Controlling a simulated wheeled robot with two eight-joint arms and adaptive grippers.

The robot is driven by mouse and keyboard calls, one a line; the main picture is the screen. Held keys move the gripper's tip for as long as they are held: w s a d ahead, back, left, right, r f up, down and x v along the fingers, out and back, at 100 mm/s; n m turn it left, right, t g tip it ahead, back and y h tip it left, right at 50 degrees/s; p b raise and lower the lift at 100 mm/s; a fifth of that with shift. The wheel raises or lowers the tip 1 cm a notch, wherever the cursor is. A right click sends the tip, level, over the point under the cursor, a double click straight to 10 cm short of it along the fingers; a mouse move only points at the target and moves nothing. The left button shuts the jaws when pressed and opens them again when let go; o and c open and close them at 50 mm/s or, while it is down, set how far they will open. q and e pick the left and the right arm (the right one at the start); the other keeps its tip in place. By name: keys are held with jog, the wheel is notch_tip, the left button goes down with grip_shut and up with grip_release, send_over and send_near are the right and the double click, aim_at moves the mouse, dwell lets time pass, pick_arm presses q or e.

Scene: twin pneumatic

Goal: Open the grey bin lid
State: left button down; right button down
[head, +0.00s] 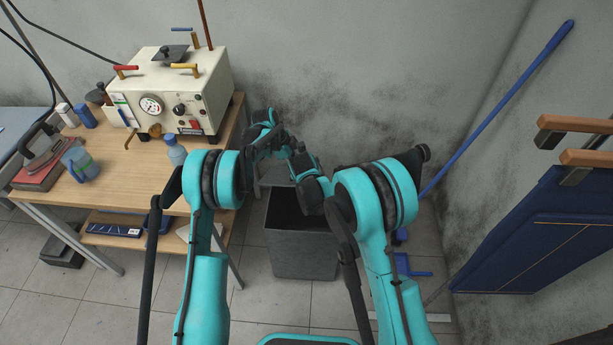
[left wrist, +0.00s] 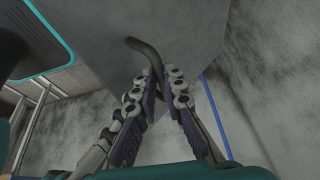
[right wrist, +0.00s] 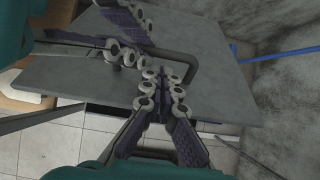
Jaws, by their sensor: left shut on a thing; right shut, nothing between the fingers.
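The grey bin (head: 302,255) stands on the floor right of the workbench, and its dark inside shows from above. Its grey lid is mostly hidden behind my arms in the head view. The lid fills much of the left wrist view (left wrist: 195,30) and the right wrist view (right wrist: 90,75) as a flat panel with a dark bent handle (right wrist: 190,60). My left gripper (left wrist: 160,78) is shut on this handle (left wrist: 143,46). My right gripper (right wrist: 162,78) is shut and empty, close in front of the lid by the handle. The left gripper's fingers show beside it.
The wooden workbench (head: 130,175) at left holds a cream machine (head: 170,90), a bottle (head: 175,152) and a mug (head: 80,163). Tiled floor lies in front of the bin.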

pick_arm(q)
jog(key=shift+w+a+f, duration=0.15)
jog(key=shift+w, duration=0.05)
